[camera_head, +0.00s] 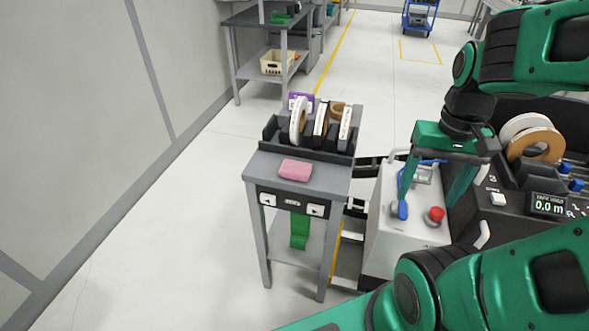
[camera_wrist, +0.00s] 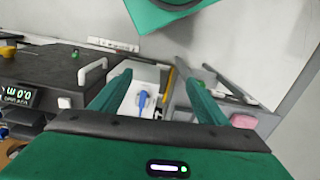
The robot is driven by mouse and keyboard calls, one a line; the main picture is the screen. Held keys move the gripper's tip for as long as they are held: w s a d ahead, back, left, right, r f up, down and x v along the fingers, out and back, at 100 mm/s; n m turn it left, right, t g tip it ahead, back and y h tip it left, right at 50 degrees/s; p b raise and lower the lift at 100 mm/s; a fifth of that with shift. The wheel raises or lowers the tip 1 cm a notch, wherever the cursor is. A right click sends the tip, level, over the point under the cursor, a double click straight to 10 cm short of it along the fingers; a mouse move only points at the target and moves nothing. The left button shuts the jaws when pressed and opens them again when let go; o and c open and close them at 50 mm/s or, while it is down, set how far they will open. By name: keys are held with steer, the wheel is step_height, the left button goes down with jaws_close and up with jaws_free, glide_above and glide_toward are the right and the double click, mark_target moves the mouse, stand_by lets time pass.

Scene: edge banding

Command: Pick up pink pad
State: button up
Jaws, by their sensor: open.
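The pink pad (camera_head: 295,170) lies flat on the front part of a small grey table (camera_head: 326,180) in the head view. My gripper (camera_head: 430,200) is open and empty, well to the right of the pad, above a light-grey machine housing. In the wrist view my gripper (camera_wrist: 157,82) shows its two green fingers spread apart, with a blue-handled thing beyond them.
A black rack holding several tape rolls (camera_head: 322,122) stands behind the pad on the same table. The machine (camera_head: 390,240) with a red button (camera_head: 435,214) stands right of the table. A grey shelf (camera_head: 275,52) is farther back. Floor left of the table is clear.

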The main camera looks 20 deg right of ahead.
steer(key=shift+o, duration=0.5)
steer(key=n+t+y, duration=0.3)
steer(key=n, duration=1.4)
glide_toward(296, 167)
steer(key=shift+w+a+f+y, duration=0.15)
steer(key=shift+w+f, duration=0.15)
steer(key=shift+f, duration=0.3)
steer(key=shift+w+a+f+y, duration=0.15)
steer(key=shift+w+f, duration=0.2)
steer(key=shift+f, duration=0.2)
steer(key=shift+s+x, duration=0.2)
steer(key=shift+x, duration=1.35)
steer(key=shift+s+x, duration=0.2)
steer(key=shift+x, duration=1.35)
steer(key=shift+d+f, duration=0.1)
steer(key=shift+d, duration=0.1)
steer(key=shift+c, duration=0.6)
steer(key=c, duration=1.1)
